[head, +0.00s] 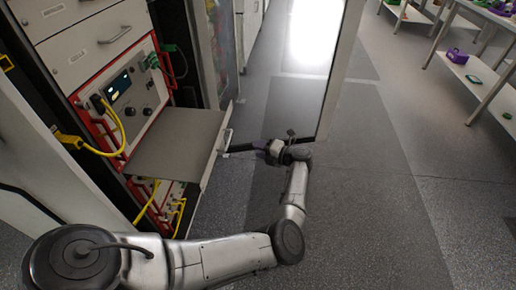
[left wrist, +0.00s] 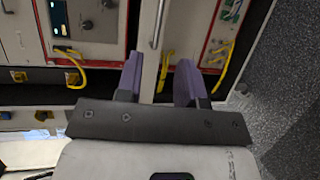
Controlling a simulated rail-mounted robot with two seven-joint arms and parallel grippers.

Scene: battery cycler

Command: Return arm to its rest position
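My left arm comes in from the lower left of the head view, bends at the elbow and reaches up to the wrist. My left gripper (head: 232,148) is beside the front of a pulled-out grey drawer (head: 178,140), close to its metal handle (head: 226,139). In the left wrist view the two purple fingers of the left gripper (left wrist: 159,62) are spread apart. The pale drawer front (left wrist: 148,60) lies between them in the picture, with the handle (left wrist: 158,22) beyond the tips. I cannot tell whether a finger touches it. My right gripper is not in view.
A red-framed cycler unit (head: 131,92) with yellow cables (head: 112,130) stands behind the drawer, in a cabinet with closed drawers (head: 97,45) above. An upright panel (head: 342,60) stands beyond the gripper. Shelves (head: 470,72) are at upper right. The floor (head: 400,200) at right is clear.

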